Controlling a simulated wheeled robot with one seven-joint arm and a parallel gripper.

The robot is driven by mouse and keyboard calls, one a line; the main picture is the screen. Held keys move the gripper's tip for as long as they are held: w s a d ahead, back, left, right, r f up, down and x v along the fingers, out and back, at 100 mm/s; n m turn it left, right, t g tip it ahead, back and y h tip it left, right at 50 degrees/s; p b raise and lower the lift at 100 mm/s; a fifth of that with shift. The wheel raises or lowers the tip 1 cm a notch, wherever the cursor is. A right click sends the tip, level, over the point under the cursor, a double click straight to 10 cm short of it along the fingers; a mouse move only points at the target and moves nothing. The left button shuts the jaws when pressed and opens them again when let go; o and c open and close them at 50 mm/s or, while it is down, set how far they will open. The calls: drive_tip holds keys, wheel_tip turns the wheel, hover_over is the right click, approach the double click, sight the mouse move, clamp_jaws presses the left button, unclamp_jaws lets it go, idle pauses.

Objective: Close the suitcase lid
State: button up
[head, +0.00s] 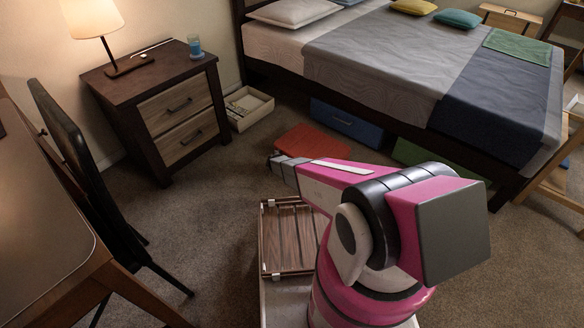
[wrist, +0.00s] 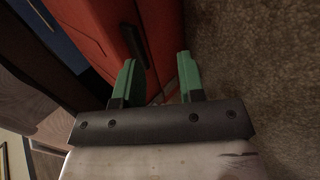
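The red suitcase (head: 308,143) lies on the carpet beside the bed, partly hidden behind my arm. Its red surface fills the upper middle of the wrist view (wrist: 90,25), with a dark handle (wrist: 134,45) on it. My gripper (wrist: 156,60) has two green fingers spread apart with nothing between them. The left finger is close to the handle; I cannot tell whether it touches. In the head view my gripper (head: 273,161) is at the suitcase's near left side. I cannot tell how far the lid is open.
A blue case (head: 345,125) and a green case (head: 440,163) are under the bed (head: 400,50). An open white box (head: 247,108) stands by the nightstand (head: 160,105). A black chair (head: 90,190) is at left. Carpet left of my arm is clear.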

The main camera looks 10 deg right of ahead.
drive_tip(key=v, duration=0.7)
drive_tip(key=shift+r, duration=0.2)
drive_tip(key=shift+d, duration=0.15)
drive_tip(key=s+d+r+m+g+y, duration=0.2)
drive_tip(key=s+r, duration=0.6)
drive_tip(key=r, duration=0.5)
drive_tip(key=s+d+r+m+g+y, duration=0.2)
drive_tip(key=s+d+r+m, duration=0.2)
drive_tip(key=s+r, duration=0.5)
drive_tip(key=s+d+r+m+g+y, duration=0.2)
drive_tip(key=s+d+r, duration=0.5)
drive_tip(key=r, duration=0.9)
drive_tip(key=shift+s+r+m, duration=0.35)
drive_tip(key=shift+s+m, duration=0.05)
drive_tip(key=shift+s, duration=0.4)
